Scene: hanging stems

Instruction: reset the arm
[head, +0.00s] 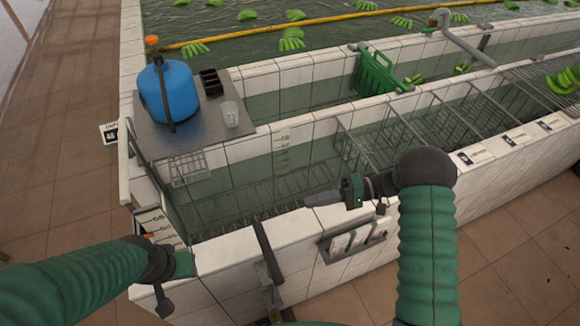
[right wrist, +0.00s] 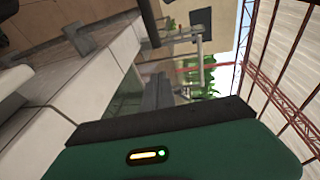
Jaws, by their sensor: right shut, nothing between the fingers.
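My right arm comes in at the lower right of the head view and bends left at the wrist. My right gripper (head: 322,198) is shut and empty, pointing left above the near white tiled wall (head: 290,232). Its shut grey fingers also show in the right wrist view (right wrist: 157,92), beyond my green wrist housing. My left arm comes in from the lower left. My left gripper (head: 182,266) is by the near left corner of the tank; its fingers cannot be made out.
A metal shelf (head: 205,132) holds a blue container (head: 168,92), a black rack (head: 211,82) and a clear cup (head: 230,113). Wire dividers (head: 375,150) stand in the tank. A green crate (head: 380,72) and banana bunches (head: 292,38) are farther back. Tiled floor is clear at left.

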